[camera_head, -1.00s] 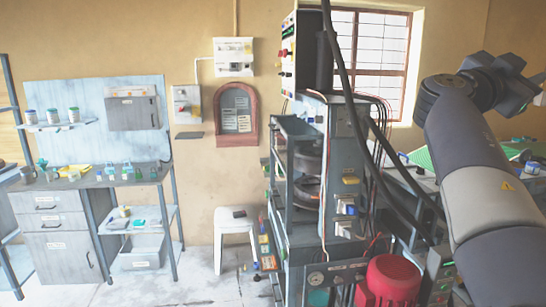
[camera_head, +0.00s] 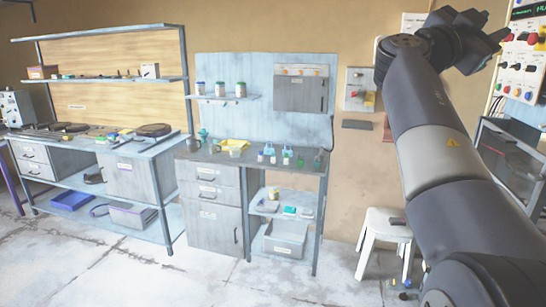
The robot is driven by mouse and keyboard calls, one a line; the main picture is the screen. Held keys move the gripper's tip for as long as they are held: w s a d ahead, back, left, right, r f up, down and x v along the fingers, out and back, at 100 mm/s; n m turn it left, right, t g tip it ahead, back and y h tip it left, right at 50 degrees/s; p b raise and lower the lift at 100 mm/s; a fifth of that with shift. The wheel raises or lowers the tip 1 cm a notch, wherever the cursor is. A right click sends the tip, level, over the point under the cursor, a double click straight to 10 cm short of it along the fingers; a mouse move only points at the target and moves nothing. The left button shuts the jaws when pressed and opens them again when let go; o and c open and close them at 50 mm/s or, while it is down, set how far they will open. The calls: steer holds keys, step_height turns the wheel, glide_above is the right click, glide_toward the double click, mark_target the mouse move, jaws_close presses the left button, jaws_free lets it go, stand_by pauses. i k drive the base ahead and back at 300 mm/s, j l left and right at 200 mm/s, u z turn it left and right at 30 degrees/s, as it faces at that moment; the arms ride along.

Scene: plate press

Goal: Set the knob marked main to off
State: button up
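No knob can be read as marked main from here. A control panel (camera_head: 522,55) with red and white knobs or buttons is at the upper right edge, partly cut off; its small labels are not legible. A grey wall box (camera_head: 359,89) with small dark and red controls hangs left of my arm. My gripper (camera_head: 492,36) is raised at the upper right, in front of the wall and left of the control panel. It appears to hold nothing, but its fingers are too dark to judge their gap.
A workbench (camera_head: 262,160) with small bottles and a grey cabinet (camera_head: 301,94) above it stand in the middle. A shelved bench (camera_head: 150,150) is at the left. A white stool (camera_head: 385,226) stands right of centre. The floor in front (camera_head: 190,280) is clear.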

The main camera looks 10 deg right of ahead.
mark_target(510, 38)
steer(key=i+j+z, duration=0.1)
steer(key=i, duration=0.45)
steer(key=i+j+z, duration=0.1)
steer(key=i, duration=0.45)
steer(key=i+j+z, duration=0.1)
steer(key=i+j, duration=0.15)
steer(key=i, duration=0.3)
steer(key=i+l+z, duration=0.2)
steer(key=i+z, duration=0.7)
steer(key=i, duration=0.25)
steer(key=i+j+z, duration=0.2)
steer(key=i+z, duration=0.3)
steer(key=i+l, duration=0.1)
steer(key=i, duration=0.8)
